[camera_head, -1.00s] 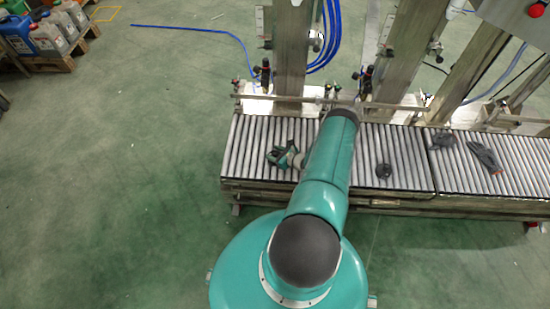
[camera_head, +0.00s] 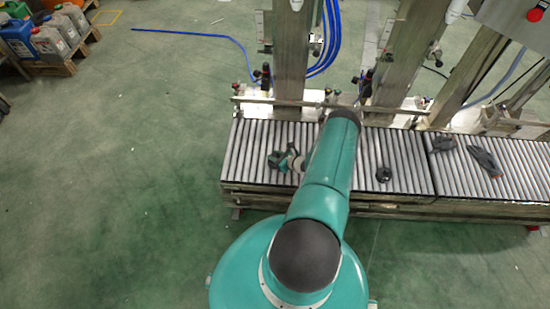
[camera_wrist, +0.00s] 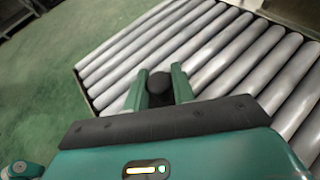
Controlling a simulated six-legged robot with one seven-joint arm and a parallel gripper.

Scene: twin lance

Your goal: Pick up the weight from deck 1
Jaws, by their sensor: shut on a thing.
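My gripper (camera_wrist: 159,88) shows in the wrist view with its two green fingers closed on a dark round knob-like thing (camera_wrist: 158,83), which I take to be the weight. In the head view my gripper (camera_head: 287,161) is over the left part of the roller deck (camera_head: 240,150), left of my forearm. The weight is too small and too covered there to make out clearly. I cannot tell whether it touches the rollers or is clear of them.
Another dark round object (camera_head: 384,174) lies on the rollers right of my arm. A dark block (camera_head: 443,143) and a dark tool (camera_head: 485,160) lie farther right. Metal posts (camera_head: 292,50) and a rail stand behind the deck. Open green floor (camera_head: 120,200) lies left.

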